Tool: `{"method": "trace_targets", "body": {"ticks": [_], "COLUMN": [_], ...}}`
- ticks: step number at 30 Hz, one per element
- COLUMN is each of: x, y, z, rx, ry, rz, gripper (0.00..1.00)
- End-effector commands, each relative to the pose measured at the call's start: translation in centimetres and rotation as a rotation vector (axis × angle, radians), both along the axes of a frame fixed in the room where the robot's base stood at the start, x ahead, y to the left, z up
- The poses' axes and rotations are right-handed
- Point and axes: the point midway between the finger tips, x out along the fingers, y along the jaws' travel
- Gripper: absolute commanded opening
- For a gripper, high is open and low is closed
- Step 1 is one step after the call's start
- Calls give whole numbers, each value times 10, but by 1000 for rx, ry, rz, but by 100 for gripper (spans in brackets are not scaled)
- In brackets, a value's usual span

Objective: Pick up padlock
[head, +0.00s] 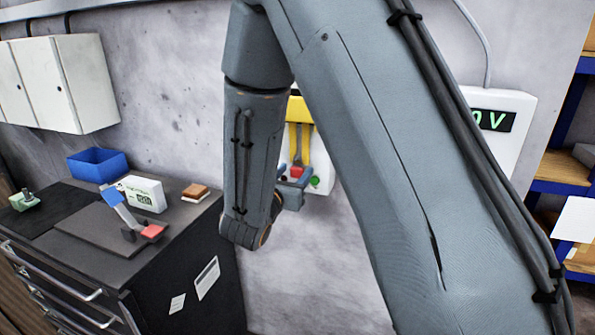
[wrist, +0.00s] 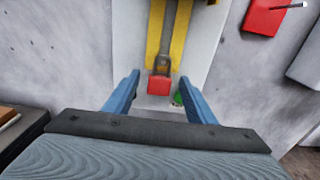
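The padlock (wrist: 160,88) looks like a red block with a grey upper part. It hangs at the lower end of a yellow fixture on a pale wall panel (wrist: 195,45). In the head view the red body (head: 297,171) shows just beside my arm. My gripper (wrist: 160,83) is open, with its blue fingers apart to the left and right of the padlock in the wrist view. The gap between them looks empty, and I see no contact. In the head view my arm partly hides the panel and gripper (head: 291,184).
A green button (wrist: 178,98) sits right of the padlock. A red box (wrist: 266,16) is on the wall to the upper right. At left, a dark workbench (head: 180,225) holds a blue bin (head: 97,164), a white-green box (head: 143,193) and a brown block (head: 195,192).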

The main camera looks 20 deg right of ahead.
Motion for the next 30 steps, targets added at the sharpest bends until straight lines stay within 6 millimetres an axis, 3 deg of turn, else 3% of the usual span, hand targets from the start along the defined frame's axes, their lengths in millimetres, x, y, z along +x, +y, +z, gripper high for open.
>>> {"method": "trace_targets", "body": {"ticks": [1,8,17,25,30], "x": [0,0,0,0,-25], "y": [0,0,0,0,21], "z": [0,0,2,15,14], "rx": [0,0,0,2,0], "ry": [0,0,-1,-3,-1], "rz": [0,0,0,0,6], "gripper": [41,5,5,5,5]}}
